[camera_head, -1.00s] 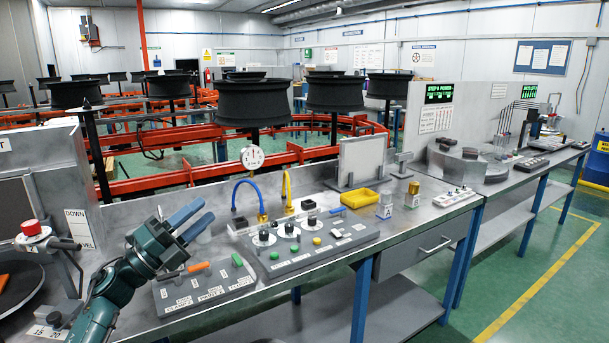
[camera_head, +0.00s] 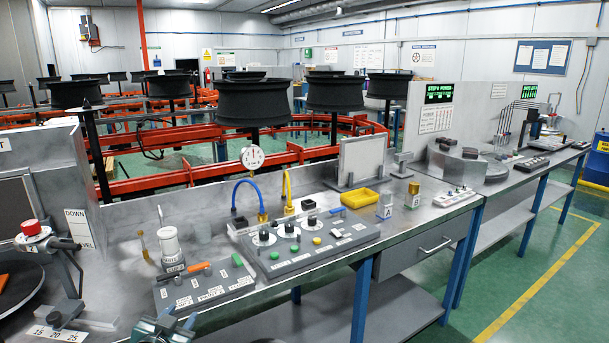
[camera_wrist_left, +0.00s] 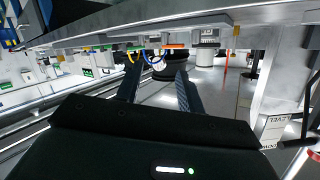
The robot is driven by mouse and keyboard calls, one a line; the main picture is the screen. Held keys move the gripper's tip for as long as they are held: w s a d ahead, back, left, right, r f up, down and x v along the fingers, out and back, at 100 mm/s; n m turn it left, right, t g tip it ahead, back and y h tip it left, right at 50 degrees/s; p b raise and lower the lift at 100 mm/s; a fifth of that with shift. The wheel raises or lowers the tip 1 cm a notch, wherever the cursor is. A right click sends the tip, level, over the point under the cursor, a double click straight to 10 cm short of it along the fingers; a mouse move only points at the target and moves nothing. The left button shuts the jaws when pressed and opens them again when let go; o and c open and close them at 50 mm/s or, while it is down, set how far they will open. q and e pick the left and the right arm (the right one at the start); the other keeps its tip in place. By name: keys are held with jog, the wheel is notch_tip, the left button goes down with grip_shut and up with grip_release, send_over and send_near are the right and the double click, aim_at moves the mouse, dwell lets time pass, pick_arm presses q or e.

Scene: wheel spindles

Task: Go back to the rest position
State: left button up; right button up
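My left gripper (camera_head: 180,318) shows only in part at the bottom edge of the head view, in front of the bench's front edge. It also shows in the left wrist view (camera_wrist_left: 158,90), where its two dark fingers stand apart with nothing between them. It is open and empty. Most of my left arm is out of the head view. My right gripper is in neither view.
The metal bench (camera_head: 205,316) lies right beside my left gripper. Green floor is free at right.

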pick_arm(q)
jog(key=s+d+f+g+h, duration=0.1)
jog(key=s+d+f, duration=0.3)
jog(key=s, duration=0.6)
jog(key=s+d+f+g+h, duration=0.1)
jog(key=s+d+f, duration=0.3)
jog(key=s, duration=0.6)
jog(key=s+d+f+g+h, duration=0.1)
jog(key=s+d+f, duration=0.3)
jog(key=s, duration=0.5)
jog(key=shift+s+d+n+g, duration=0.4)
jog(key=shift+d+g, duration=0.2)
jog(key=shift+g, duration=0.1)
